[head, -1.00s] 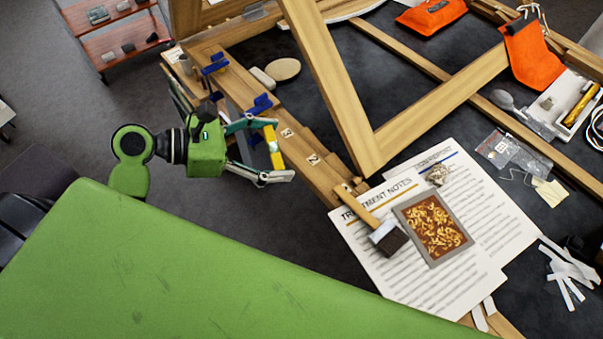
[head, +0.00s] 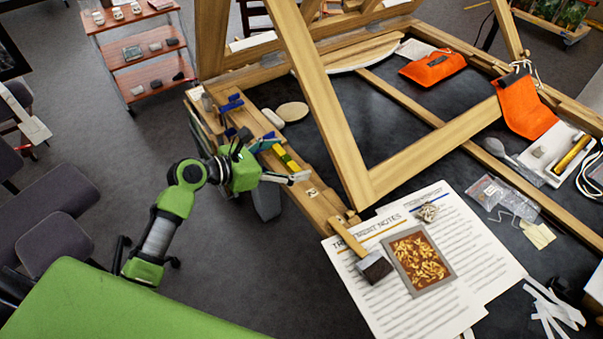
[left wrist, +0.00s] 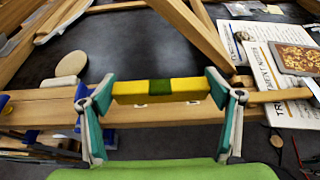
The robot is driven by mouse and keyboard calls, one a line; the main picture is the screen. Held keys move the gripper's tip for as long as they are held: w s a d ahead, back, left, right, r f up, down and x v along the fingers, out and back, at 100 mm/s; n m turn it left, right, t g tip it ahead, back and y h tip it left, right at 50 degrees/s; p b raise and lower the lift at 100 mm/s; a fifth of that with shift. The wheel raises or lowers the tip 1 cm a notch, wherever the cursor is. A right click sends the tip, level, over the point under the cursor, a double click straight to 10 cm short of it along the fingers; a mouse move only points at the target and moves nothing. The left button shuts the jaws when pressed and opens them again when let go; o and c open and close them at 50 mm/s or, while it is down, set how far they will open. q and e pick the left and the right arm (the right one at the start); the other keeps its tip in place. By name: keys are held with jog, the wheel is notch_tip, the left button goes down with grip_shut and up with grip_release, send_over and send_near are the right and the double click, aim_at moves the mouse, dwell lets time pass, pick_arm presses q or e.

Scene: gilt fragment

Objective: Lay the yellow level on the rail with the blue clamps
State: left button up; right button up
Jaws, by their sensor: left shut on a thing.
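The yellow level (head: 291,165) has a dark green middle section. My left gripper (head: 288,158) is shut on it. In the left wrist view, the level (left wrist: 130,91) spans between the two teal finger pads, one at each end. It overlaps the wooden rail (left wrist: 60,112) in that view; I cannot tell whether it touches the rail. In the head view the rail (head: 325,207) runs along the bench's left edge. One blue clamp (head: 231,103) is on its far part. Another blue clamp (head: 268,138) is close to the gripper's upper finger, partly hidden. My right gripper is not in view.
A wooden frame (head: 325,110) leans over the bench beside the rail. A mallet (head: 374,266) and printed notes (head: 350,290) lie at the rail's near end. A pale oval disc (head: 292,111) lies on the bench behind the level. A shelf cart (head: 150,60) stands at the back left.

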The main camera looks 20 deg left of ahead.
aim_at(301, 184)
pick_arm(q)
jog(key=d+f, duration=0.1)
jog(key=f, duration=0.1)
jog(key=w+d+f, duration=0.1)
jog(key=shift+d+f, duration=0.3)
jog(key=shift+f, duration=0.05)
jog(key=f, duration=0.3)
jog(key=shift+d+f, duration=0.15)
jog(key=shift+d, duration=0.15)
jog(key=shift+f, duration=0.2)
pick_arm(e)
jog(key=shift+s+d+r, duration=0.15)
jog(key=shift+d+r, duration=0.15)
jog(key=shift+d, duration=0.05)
pick_arm(q)
jog(key=shift+f, duration=0.15)
jog(key=o, duration=1.1)
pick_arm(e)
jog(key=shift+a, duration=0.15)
